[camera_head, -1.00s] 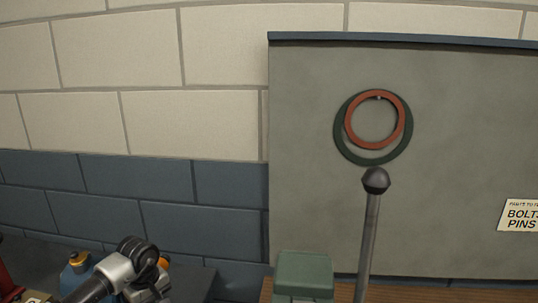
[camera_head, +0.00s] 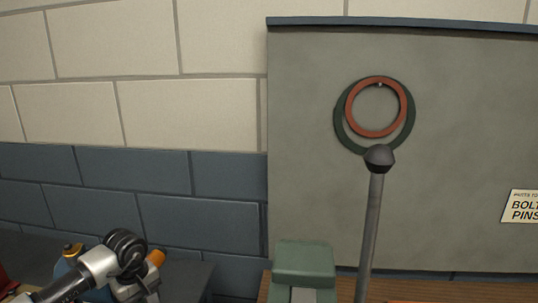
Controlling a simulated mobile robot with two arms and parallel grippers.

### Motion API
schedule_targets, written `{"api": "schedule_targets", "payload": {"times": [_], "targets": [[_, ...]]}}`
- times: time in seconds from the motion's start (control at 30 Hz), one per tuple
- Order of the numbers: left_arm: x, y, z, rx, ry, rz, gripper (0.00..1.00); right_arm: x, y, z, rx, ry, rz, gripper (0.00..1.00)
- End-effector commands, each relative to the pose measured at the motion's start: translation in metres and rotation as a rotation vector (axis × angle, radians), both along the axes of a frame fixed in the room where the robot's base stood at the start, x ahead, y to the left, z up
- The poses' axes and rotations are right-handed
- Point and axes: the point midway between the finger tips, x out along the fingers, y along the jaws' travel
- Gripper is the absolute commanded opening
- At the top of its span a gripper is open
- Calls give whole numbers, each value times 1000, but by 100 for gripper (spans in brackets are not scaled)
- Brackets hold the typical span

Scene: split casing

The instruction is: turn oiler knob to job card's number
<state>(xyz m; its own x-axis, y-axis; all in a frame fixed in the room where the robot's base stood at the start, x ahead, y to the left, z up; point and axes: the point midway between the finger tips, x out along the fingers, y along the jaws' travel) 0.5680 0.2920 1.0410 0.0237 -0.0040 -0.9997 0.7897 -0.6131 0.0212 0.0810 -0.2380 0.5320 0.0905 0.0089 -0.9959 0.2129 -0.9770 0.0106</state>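One of my arms reaches in at the lower left, and its end, a dark and silver wrist (camera_head: 126,252), is cut by the bottom edge; its fingertips do not show. Right behind it is a blue object (camera_head: 67,268) with a small yellow-brown top (camera_head: 73,250), possibly the oiler, mostly hidden by the arm. An orange part (camera_head: 155,259) shows beside the wrist; I cannot tell what it belongs to. No job card and no readable number show. My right gripper is not in view.
A grey board (camera_head: 460,120) holds a red ring (camera_head: 376,134) and a green ring (camera_head: 341,133). A grey lever with a dark knob (camera_head: 379,158) rises before it, beside a green block (camera_head: 303,262). A sign (camera_head: 522,206) is at right. A red object (camera_head: 5,284) stands far left.

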Motion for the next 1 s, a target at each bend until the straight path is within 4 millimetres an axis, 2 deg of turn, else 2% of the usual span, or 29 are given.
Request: {"api": "schedule_targets", "payload": {"times": [0.03,0.63,1.0], "targets": [[-10,5,-17,16,43,6,0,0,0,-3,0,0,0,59],[-11,7,-15,17,44,6,0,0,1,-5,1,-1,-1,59],[-17,0,-12,14,43,4,0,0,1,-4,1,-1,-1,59]]}}
